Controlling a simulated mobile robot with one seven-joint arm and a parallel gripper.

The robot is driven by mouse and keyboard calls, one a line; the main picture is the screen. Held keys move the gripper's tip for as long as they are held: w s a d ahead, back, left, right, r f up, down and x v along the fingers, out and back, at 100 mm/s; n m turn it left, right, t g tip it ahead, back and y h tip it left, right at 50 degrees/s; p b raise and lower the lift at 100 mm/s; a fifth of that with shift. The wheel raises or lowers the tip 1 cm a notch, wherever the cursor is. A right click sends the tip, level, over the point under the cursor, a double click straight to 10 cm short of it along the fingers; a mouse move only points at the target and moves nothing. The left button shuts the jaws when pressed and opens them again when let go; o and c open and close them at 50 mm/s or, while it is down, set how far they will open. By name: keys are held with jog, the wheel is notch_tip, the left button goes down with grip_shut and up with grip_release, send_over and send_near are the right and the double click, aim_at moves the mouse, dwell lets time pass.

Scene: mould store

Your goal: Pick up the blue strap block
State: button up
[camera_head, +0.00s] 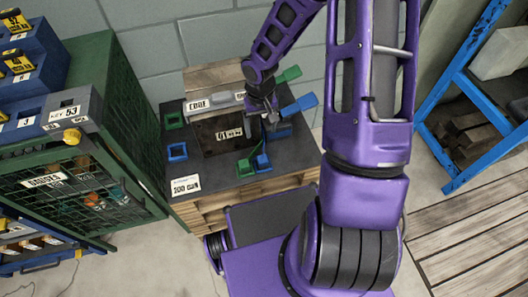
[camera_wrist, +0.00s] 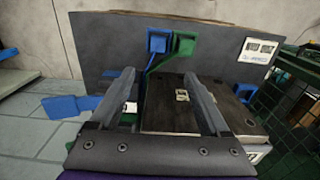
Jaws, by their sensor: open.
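In the head view, a blue piece with a hollow square end (camera_head: 262,162) lies on the dark-topped bench, close beside a green one (camera_head: 245,168). In the wrist view, the blue piece (camera_wrist: 158,42) and the green piece (camera_wrist: 184,45) each have a narrow strap running toward my gripper. Another hollow blue piece (camera_head: 178,151) lies further left; it also shows in the wrist view (camera_wrist: 246,92). I cannot tell which blue piece is the strap block. My gripper (camera_wrist: 160,76) is open above the bench, beside a dark block (camera_wrist: 168,108) with a number plate.
A blue paddle-shaped piece (camera_head: 303,103) and a green one (camera_head: 288,74) stick out at the bench's right. A grey labelled block (camera_head: 212,102) lies at the back. A green mesh cabinet (camera_head: 80,185) stands left, a blue rack (camera_head: 465,85) right. The wall is close behind.

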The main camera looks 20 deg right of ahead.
jog(key=b, duration=0.3)
send_over(262, 159)
notch_tip(262, 159, down, 12)
jog(key=shift+r, duration=0.25)
jog(key=shift+d+f+b, duration=0.1)
jog(key=shift+f+b, duration=0.2)
jog(key=shift+f, duration=2.6)
grip_shut()
